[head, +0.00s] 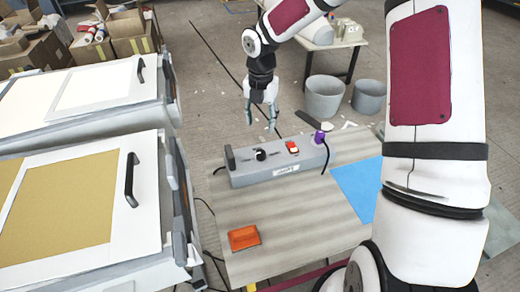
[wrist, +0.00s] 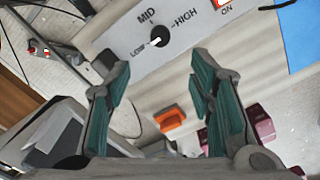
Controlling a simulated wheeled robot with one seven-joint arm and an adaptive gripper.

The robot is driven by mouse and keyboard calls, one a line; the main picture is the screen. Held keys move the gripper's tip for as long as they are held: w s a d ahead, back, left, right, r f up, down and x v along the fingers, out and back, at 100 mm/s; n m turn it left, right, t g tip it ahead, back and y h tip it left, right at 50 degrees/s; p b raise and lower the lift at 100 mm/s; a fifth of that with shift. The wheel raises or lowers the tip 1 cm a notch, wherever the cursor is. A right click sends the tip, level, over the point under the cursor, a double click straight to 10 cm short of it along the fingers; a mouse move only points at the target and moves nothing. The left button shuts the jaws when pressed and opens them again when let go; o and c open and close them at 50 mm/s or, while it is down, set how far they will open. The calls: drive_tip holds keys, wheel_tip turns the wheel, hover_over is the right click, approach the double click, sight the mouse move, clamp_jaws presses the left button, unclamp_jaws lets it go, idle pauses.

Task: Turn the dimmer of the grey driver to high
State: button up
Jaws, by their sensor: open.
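The grey driver (head: 275,172) is a long box lying on the wooden bench top. Its black dimmer knob (head: 260,155) is on the top face, left of the red switch (head: 292,147). In the wrist view the dimmer knob (wrist: 158,36) sits among the printed words LOW, MID and HIGH. Its white pointer is toward LOW. My gripper (head: 260,124) is open and empty, pointing down above and behind the driver in the head view. In the wrist view my gripper (wrist: 158,69) has its fingers apart, with the knob beyond the gap between the tips.
An orange block (head: 243,237) lies on the bench (head: 300,228) in front of the driver. A purple-and-white item (head: 320,133) and a cable are at the driver's right end. A blue sheet (head: 357,184) lies to the right.

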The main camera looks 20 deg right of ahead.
sight(261, 153)
wheel_tip(261, 153, down, 14)
drive_tip(key=shift+r, duration=0.1)
idle(0.5)
clamp_jaws()
